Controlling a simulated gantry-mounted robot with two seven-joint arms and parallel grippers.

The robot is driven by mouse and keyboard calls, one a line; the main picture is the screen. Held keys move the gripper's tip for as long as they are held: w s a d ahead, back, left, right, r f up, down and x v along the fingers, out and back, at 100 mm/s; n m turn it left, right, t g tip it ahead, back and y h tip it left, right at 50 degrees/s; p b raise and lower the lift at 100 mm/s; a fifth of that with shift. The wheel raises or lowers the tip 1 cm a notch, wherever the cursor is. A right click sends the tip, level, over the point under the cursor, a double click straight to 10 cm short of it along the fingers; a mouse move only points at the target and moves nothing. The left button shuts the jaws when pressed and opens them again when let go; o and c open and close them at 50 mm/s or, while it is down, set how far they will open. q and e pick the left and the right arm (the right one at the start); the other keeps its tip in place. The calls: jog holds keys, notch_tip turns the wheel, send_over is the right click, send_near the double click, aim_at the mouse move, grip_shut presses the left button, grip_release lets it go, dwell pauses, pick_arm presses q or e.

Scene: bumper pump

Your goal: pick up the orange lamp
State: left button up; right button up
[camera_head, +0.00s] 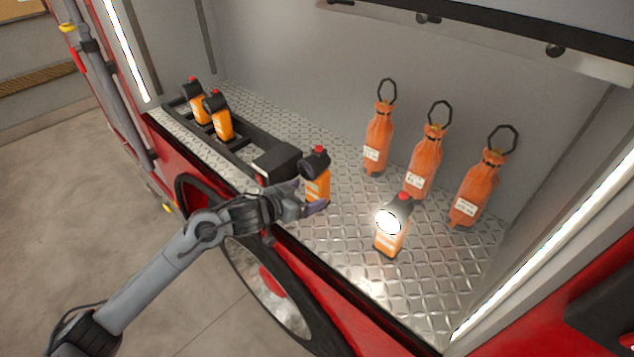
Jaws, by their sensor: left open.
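Several orange lamps with black heads and red tops are in the truck compartment. One lamp (318,184) stands upright on the metal floor, right at my left gripper (311,196). The gripper is open, its fingers at the lamp's near side; I cannot tell whether they touch it. Another lamp (391,238) stands to the right with its light on, facing out. Two more lamps (199,106) (222,122) stand in the black rack at the left. My right gripper is not in view.
The black rack (248,152) runs along the left, ending in a black block (277,163) beside my gripper. Three orange bottle-shaped bags (377,145) (424,170) (476,192) with black loops stand at the back right. The red truck edge and wheel (268,285) lie below my arm.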

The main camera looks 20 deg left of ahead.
aim_at(312, 192)
pick_arm(q)
jog(key=shift+p+x, duration=0.75)
jog(key=shift+x, duration=1.5)
jog(key=shift+w+d+f, duration=0.2)
jog(key=shift+w+f, duration=0.1)
jog(key=shift+w, duration=0.1)
jog(key=c, duration=1.4)
jog(key=shift+r, duration=0.1)
jog(key=shift+c, duration=0.4)
jog(key=shift+r, duration=0.1)
